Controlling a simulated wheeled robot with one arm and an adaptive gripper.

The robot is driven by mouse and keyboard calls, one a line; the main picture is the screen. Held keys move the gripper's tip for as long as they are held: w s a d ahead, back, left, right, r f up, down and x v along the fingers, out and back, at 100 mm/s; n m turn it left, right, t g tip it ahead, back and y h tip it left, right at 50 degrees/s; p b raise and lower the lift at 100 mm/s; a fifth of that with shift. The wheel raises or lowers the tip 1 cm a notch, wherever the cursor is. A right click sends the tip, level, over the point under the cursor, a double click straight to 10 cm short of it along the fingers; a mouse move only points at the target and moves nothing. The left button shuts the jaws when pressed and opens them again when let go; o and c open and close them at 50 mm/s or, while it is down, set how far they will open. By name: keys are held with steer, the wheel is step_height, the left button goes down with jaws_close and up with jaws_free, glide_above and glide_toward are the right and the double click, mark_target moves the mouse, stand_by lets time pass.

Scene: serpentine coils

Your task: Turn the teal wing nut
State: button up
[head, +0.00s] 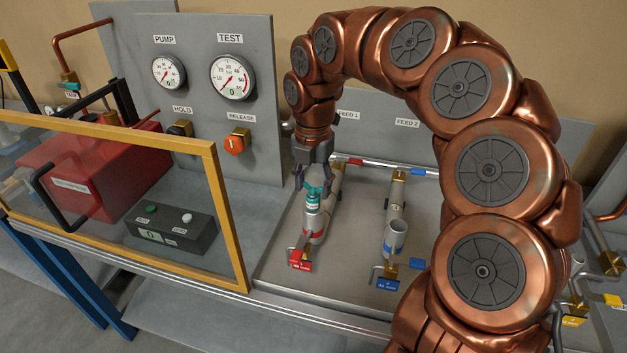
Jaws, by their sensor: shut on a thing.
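The teal wing nut (314,194) sits on the upper side of the left-hand pipe, the one by the FEED 1 label, on the bench tray. My gripper (312,180) points down over the wing nut from my copper arm and is shut on it. The fingers hide part of the nut, and its exact turn angle is too small to tell. A red band and a red-handled valve (299,257) show on the same pipe below it.
A second pipe with an open cup end (395,236) and blue-handled valve (386,275) stands to the right. A grey panel (211,70) with PUMP and TEST gauges rises behind left. A yellow-framed clear guard (228,215) covers a red box and a black control box (170,229).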

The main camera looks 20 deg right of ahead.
mark_target(313, 184)
steer(key=shift+f, duration=0.1)
steer(key=o, duration=1.2)
steer(key=shift+r, duration=6.1)
steer(key=s+f+m, duration=0.5)
steer(key=s+m, duration=0.4)
steer(key=s, duration=0.1)
steer(key=s+f+m+g, duration=0.1)
steer(key=s+f+m, duration=0.5)
steer(key=s+m, duration=0.3)
steer(key=s+f+m, duration=0.5)
steer(key=s+m, duration=0.4)
steer(key=s, duration=0.3)
steer(key=shift+d+f+g, duration=0.1)
steer(key=shift+f+g, duration=0.25)
steer(key=shift+g, duration=0.05)
